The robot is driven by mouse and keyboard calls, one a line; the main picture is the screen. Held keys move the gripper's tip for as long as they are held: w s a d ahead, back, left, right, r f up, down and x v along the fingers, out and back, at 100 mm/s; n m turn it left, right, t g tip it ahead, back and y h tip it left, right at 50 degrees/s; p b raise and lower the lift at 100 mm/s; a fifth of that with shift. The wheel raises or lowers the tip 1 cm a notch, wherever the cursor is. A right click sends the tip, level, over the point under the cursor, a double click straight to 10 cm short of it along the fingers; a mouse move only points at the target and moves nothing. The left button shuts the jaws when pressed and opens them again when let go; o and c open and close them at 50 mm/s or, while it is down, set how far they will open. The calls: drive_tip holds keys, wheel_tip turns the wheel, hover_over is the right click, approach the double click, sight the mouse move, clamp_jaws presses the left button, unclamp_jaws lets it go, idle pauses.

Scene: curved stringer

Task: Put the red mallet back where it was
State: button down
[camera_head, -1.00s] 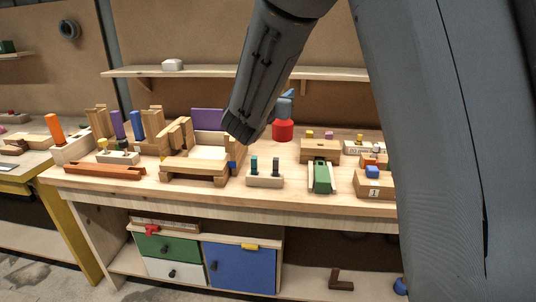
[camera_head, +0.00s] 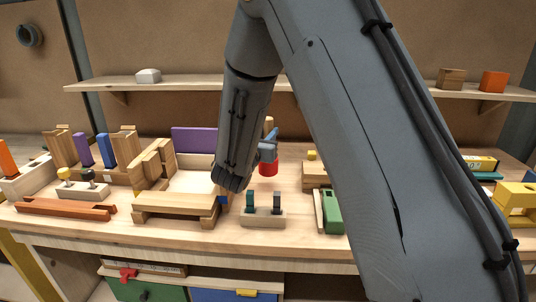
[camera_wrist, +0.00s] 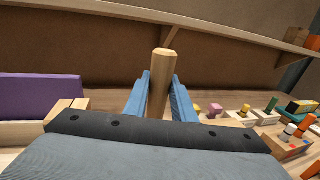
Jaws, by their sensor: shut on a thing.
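The red mallet has a round red head (camera_head: 268,169) and a pale wooden handle (camera_head: 269,123) standing upright in the head view. My gripper (camera_head: 267,150), with blue fingers, is shut on the handle just above the head. In the wrist view the handle (camera_wrist: 164,65) stands between the two blue fingers (camera_wrist: 161,85), and the red head is hidden. The head is over the back middle of the workbench (camera_head: 290,160); I cannot tell whether it touches the top.
A green piece (camera_head: 332,212) lies right. A shelf (camera_head: 200,84) runs along the back wall.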

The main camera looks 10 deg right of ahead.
drive_tip(key=shift+f+p, duration=0.5)
drive_tip(key=shift+f, duration=2.35)
drive_tip(key=c, duration=1.5)
unclamp_jaws()
